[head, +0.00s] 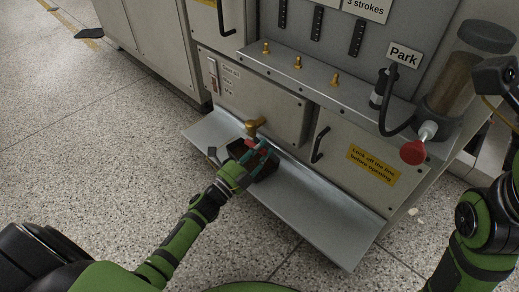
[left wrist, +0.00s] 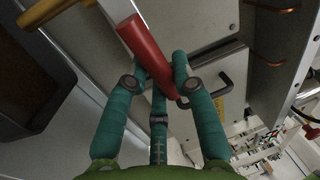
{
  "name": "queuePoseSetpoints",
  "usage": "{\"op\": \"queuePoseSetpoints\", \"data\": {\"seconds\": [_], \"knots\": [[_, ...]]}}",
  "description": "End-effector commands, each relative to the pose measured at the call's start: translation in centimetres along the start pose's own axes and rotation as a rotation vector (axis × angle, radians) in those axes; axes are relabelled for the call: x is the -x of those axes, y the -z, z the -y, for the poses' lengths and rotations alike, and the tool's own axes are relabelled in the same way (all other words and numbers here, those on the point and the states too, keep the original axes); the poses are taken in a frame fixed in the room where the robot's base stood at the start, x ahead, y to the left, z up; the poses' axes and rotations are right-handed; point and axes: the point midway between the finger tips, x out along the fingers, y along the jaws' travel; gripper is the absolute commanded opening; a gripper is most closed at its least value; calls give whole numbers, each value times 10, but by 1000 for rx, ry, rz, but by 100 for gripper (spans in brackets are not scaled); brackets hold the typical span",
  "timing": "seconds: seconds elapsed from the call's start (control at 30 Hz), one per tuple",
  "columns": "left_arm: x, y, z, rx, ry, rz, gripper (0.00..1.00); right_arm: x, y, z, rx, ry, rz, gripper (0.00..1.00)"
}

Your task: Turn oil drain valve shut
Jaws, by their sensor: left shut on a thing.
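The oil drain valve has a brass body and spout (head: 254,125) on the cabinet front, left of centre in the head view. Its red lever handle (left wrist: 145,48) runs between my left gripper's teal fingers in the left wrist view. My left gripper (head: 264,152) is shut on this red handle, just below the brass spout. In the head view the fingers hide most of the handle. The brass part (left wrist: 48,12) also shows at the top left of the left wrist view. My right arm is at the right edge of the head view, but its gripper cannot be made out.
A dark open container (head: 268,172) stands on the grey ledge (head: 315,215) under the spout, close to my left gripper. Black door handles (head: 320,145) stick out from the cabinet. A red-ended hanging fitting (head: 413,152) is at the right.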

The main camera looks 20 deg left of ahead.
Motion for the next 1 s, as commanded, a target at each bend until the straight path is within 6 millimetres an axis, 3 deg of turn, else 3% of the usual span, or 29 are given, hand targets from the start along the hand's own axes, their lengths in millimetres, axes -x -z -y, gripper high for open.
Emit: {"op": "queuePoseSetpoints", "data": {"seconds": [0.3, 0.8, 0.83, 0.87, 1.0], "knots": [[1, -2, -8, -101, 0, -18, 0, -4, 7, 2, 3, 9, -30, 0], [1, -2, -9, -120, -3, -21, 0, -6, 7, 2, 3, 11, -31, 0], [1, -2, -9, -120, -3, -21, 38, -6, 7, 2, 3, 11, -31, 0], [1, -2, -10, -119, -3, -20, 50, -6, 7, 2, 3, 11, -31, 0], [2, -2, -9, -116, -2, -20, 51, -6, 7, 2, 3, 11, -32, 0]]}}
